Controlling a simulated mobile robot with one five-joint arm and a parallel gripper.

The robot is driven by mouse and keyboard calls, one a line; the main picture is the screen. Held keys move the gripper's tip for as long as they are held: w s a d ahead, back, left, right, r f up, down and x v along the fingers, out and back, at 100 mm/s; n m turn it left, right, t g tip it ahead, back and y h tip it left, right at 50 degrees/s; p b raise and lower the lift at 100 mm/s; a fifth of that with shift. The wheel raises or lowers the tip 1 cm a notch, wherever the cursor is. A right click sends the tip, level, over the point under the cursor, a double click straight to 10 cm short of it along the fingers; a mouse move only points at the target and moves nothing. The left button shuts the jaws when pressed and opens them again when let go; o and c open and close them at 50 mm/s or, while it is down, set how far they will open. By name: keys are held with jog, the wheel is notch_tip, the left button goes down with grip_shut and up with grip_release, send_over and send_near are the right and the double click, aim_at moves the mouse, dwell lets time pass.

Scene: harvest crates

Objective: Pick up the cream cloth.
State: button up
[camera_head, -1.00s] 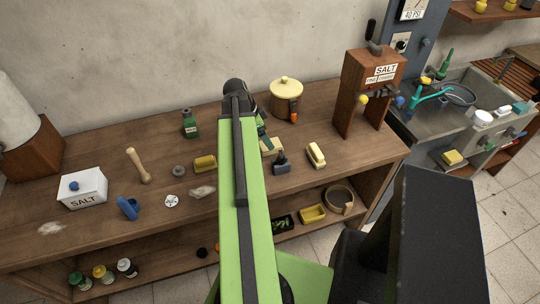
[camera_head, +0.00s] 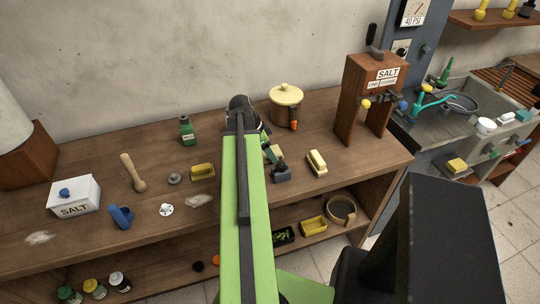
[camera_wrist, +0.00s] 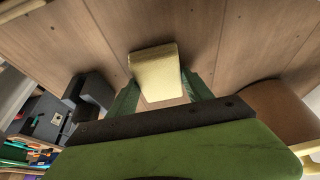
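The cream cloth (camera_wrist: 155,70) looks like a folded, pale block on the wooden worktop. In the wrist view it lies between the two dark green fingers of my gripper (camera_wrist: 161,88), one on each side. The fingers are spread and look close beside its edges; I cannot tell whether they touch it. In the head view only a small part of the cloth (camera_head: 274,153) shows, to the right of my green arm, which hides the rest and most of my gripper.
A dark tool (camera_head: 281,173) stands close in front of the cloth, and a lidded pot (camera_head: 284,108) stands behind it. A cream-and-yellow block (camera_head: 317,163) lies to the right. A wooden salt stand (camera_head: 355,88) is farther right. The worktop (camera_head: 100,170) holds several small items at left.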

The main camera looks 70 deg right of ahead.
jog(key=c, duration=0.7)
jog(key=shift+r+p, duration=0.65)
notch_tip(320, 180, up, 4)
jog(key=p, duration=0.4)
jog(key=s+r+p, duration=0.2)
jog(key=s, duration=0.2)
jog(key=s+r+p, duration=0.1)
jog(key=s, duration=0.2)
jog(key=s+r+p, duration=0.2)
jog(key=s, duration=0.2)
jog(key=shift+s+a+r+p, duration=0.2)
jog(key=shift+s+r+p, duration=0.15)
jog(key=o, duration=0.8)
jog(key=c, duration=0.7)
jog(key=shift+o, duration=0.2)
